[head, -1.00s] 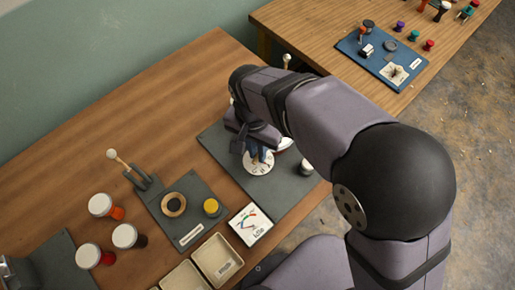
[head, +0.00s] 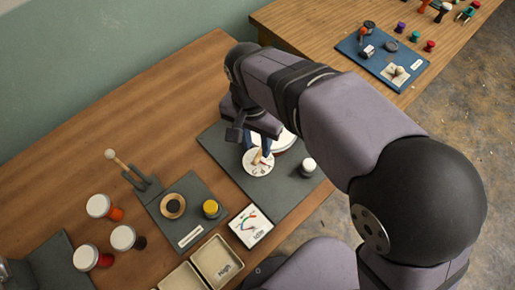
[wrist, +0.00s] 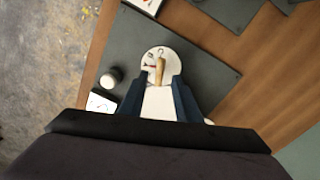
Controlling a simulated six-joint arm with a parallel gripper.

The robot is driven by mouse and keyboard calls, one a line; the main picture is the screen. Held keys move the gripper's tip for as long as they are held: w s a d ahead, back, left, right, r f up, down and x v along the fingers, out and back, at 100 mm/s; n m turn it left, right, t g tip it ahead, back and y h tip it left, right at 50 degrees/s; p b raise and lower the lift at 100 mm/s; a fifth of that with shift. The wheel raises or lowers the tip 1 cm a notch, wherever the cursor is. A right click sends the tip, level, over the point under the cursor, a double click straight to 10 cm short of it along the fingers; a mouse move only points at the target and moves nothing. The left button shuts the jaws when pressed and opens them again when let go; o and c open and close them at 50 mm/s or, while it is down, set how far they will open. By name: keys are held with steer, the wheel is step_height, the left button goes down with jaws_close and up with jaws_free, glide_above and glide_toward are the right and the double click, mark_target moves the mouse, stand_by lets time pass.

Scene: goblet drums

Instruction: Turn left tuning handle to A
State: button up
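A small tan wooden handle (wrist: 160,70) lies across a round white dial (wrist: 153,58) with red and dark marks. In the head view the dial (head: 258,168) shows letters too small to read surely, and the handle (head: 263,156) is partly behind a finger. I cannot tell which letter it points to. My gripper (wrist: 157,84) is open, with one blue finger on either side of the handle's near end. I see no clear contact. In the head view my gripper (head: 256,146) is above the dial's far edge. Only this one tuning handle shows.
A white-topped drum (head: 308,166) stands right of the dial. A gauge card (head: 250,226), trays (head: 217,260), a lever (head: 123,164) and small drums (head: 98,206) lie left and in front. The table's back left is bare.

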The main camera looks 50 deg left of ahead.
steer(key=shift+r, duration=1.5)
steer(key=w+d+f+m, duration=0.2)
steer(key=w+d, duration=1.3)
steer(key=d, duration=0.4)
steer(key=s+d+f+m, duration=0.1)
steer(key=s+d+f, duration=0.1)
steer(key=d, duration=0.9)
steer(key=s+d+f+m, duration=0.1)
steer(key=s+d+f, duration=0.1)
steer(key=d, duration=0.9)
steer(key=shift+s+f+y, duration=0.25)
steer(key=shift+f+y, duration=0.1)
steer(key=shift+y, duration=0.05)
